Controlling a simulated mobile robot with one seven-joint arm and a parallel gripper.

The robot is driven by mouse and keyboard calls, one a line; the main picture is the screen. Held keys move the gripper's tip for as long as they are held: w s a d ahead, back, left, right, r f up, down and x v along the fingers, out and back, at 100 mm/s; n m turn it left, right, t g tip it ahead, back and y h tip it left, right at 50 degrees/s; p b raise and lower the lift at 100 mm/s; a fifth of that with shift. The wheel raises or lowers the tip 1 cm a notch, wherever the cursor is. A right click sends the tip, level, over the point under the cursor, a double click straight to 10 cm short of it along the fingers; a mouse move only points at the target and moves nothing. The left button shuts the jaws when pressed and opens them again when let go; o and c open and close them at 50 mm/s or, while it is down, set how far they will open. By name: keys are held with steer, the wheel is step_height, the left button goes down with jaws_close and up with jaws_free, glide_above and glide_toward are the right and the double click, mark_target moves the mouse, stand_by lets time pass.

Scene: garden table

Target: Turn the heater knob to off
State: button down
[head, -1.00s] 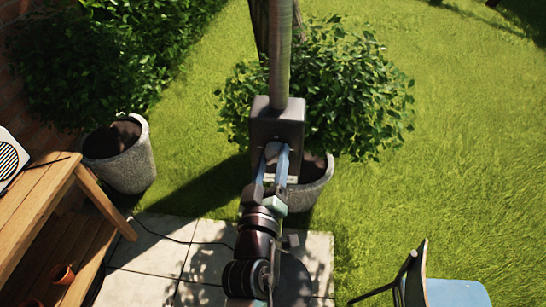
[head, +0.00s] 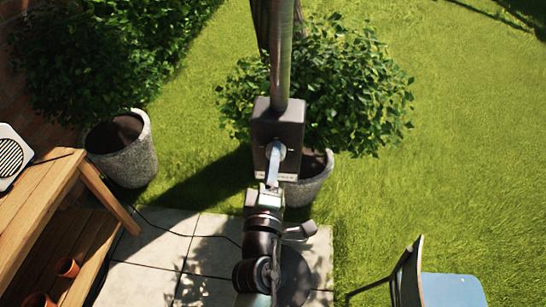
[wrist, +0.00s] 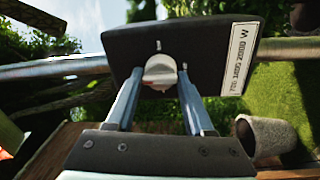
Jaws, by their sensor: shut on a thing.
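The heater's dark control box (head: 290,118) is mounted on an upright metal pole. It fills the upper middle of the wrist view (wrist: 215,40), tilted there. Its pale round knob (wrist: 160,68) has a raised grip, and a small white mark shows on the box above it. My gripper (wrist: 161,78) is shut on the knob, with one blue-grey finger on each side. In the head view my gripper (head: 273,165) reaches up to the box front, and the fingers hide part of the knob. A white label with wattage figures (wrist: 241,58) is on the box.
A potted bush (head: 350,90) stands behind the pole. Another grey planter (head: 125,160) and a wooden bench (head: 40,205) with a white speaker-like box (head: 12,155) are at left. A blue chair (head: 450,288) is at lower right. Open lawn lies right.

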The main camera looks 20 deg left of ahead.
steer(key=shift+f, duration=0.2)
stand_by(0.4)
steer(key=shift+c, duration=1.6)
jaws_free()
steer(key=shift+r, duration=0.1)
steer(key=shift+s, duration=0.1)
steer(key=b+v, duration=0.2)
steer(key=v, duration=1)
steer(key=shift+s, duration=0.4)
steer(key=shift+w+d, duration=0.1)
steer(key=shift+d, duration=0.05)
